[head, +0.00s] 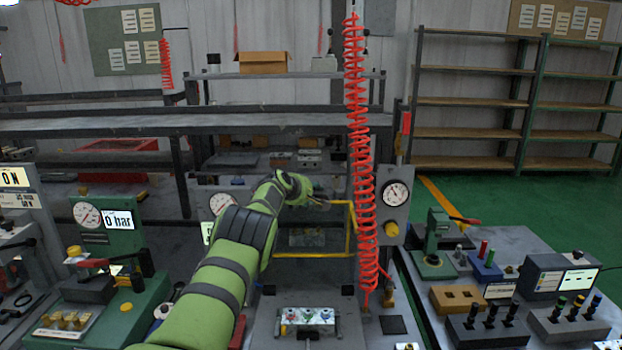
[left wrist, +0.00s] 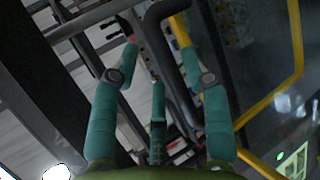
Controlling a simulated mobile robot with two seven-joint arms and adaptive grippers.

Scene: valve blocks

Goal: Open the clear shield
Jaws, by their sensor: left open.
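The clear shield has a yellow frame (head: 352,232) and stands in the middle of the head view, behind the near bench. Its pane is see-through, and my arm hides its left part. In the left wrist view the yellow frame (left wrist: 298,50) runs down the right side. My left gripper (head: 318,199) is at the shield's upper edge, open and empty. In the left wrist view its teal fingers (left wrist: 156,45) are spread, with a dark curved bar (left wrist: 183,95) and the yellow edge showing between and behind them. I cannot tell whether they touch. My right gripper is not in view.
A red coiled hose (head: 362,150) hangs just right of the shield. A gauge panel (head: 396,195) stands beside it. A valve block (head: 307,318) sits on the near bench. A green station (head: 115,235) stands left, and a bench with small parts (head: 505,250) stands right.

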